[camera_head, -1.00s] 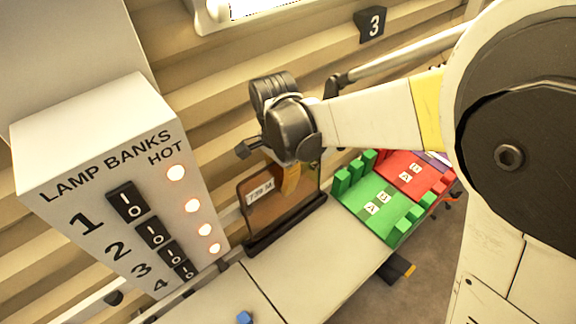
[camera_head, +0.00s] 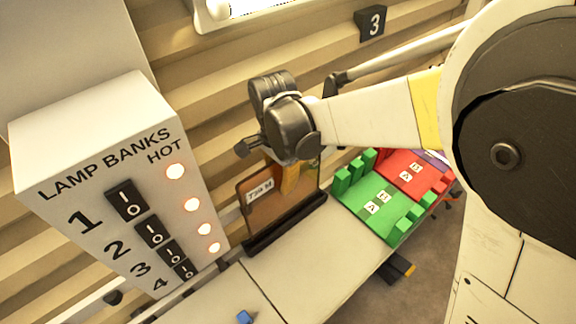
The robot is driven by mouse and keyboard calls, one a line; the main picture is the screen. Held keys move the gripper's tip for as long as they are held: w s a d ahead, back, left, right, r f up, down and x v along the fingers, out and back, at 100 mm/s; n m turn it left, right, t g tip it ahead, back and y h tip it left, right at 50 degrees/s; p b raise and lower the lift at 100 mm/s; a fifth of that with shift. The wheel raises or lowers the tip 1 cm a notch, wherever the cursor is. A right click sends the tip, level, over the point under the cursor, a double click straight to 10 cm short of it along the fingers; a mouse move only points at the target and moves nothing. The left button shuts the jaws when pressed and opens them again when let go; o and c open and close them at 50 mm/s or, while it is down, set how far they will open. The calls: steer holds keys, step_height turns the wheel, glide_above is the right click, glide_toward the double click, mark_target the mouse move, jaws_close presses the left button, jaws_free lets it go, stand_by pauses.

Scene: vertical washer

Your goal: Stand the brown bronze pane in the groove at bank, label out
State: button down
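The brown bronze pane (camera_head: 285,212) stands nearly upright in the dark grooved holder (camera_head: 287,229) on the pale bench, in the middle of the camera view. A white label reading something like "T29 M" shows at its upper left, on the side facing the camera. My gripper (camera_head: 288,180) points down at the pane's top edge from above. A yellow-orange finger part overlaps the pane's upper middle. The fingertips are mostly hidden by the wrist and the pane, so I cannot tell whether they grip it.
A white box (camera_head: 95,175) marked "LAMP BANKS HOT" stands at left with several lit lamps and switches. Green (camera_head: 378,208) and red (camera_head: 411,172) slotted racks sit to the right. A small blue object (camera_head: 245,317) lies on the bench front. A black "3" sign (camera_head: 371,22) is on the slatted wall.

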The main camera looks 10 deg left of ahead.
steer(key=shift+w+a, duration=0.2)
stand_by(0.5)
steer(key=c, duration=1.5)
jaws_free()
steer(key=shift+c, duration=0.2)
step_height(320, 180, up, 12)
steer(key=shift+w+a, duration=0.35)
steer(key=shift+a, duration=0.1)
